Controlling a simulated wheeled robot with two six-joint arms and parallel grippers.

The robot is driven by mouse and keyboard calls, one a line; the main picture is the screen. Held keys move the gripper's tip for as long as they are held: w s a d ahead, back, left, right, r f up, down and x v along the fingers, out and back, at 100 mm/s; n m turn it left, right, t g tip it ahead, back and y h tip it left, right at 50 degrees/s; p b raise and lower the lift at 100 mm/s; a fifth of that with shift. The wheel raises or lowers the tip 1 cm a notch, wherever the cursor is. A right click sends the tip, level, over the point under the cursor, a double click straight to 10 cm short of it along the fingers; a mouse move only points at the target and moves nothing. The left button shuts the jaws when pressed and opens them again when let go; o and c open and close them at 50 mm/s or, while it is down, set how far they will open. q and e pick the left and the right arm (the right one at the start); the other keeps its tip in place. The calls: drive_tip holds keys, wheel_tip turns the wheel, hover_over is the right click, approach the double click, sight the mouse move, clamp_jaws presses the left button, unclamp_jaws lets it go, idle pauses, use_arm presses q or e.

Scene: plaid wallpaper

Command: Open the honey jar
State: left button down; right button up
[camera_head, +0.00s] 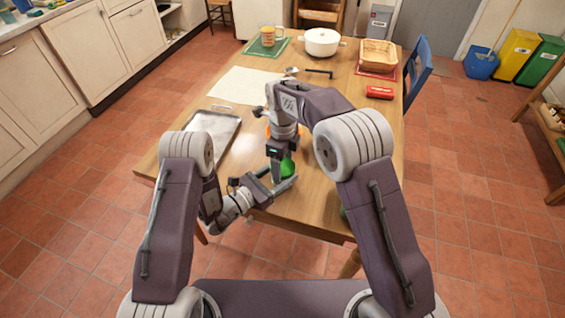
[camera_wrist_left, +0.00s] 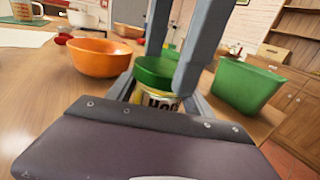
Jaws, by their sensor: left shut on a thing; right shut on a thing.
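The honey jar (camera_wrist_left: 160,101) stands in the left wrist view, with a yellow and pale label showing part of a word. Its green lid (camera_wrist_left: 154,72) is on top; it also shows in the head view (camera_head: 288,165). My left gripper (camera_head: 284,187) is low at the table's near side, its fingers shut around the jar's body. My right gripper (camera_head: 281,160) points down from above, its fingers shut on the lid's sides. Fingers and the left gripper's housing hide much of the jar. I cannot tell whether the lid has turned.
An orange bowl (camera_wrist_left: 98,57) and a green tub (camera_wrist_left: 245,87) stand near the jar. A metal tray (camera_head: 215,127) lies left on the table (camera_head: 318,200). Farther back are a white pot (camera_head: 321,42), a basket (camera_head: 378,55) and a red item (camera_head: 379,92).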

drive_tip(key=o, duration=1.6)
drive_tip(key=shift+c, duration=0.2)
wheel_tip(320, 180, up, 4)
drive_tip(key=shift+r, duration=0.25)
wheel_tip(320, 180, up, 4)
drive_tip(key=m, duration=0.3)
drive_tip(key=shift+f, duration=0.25)
drive_tip(key=shift+c, duration=0.3)
wheel_tip(320, 180, down, 8)
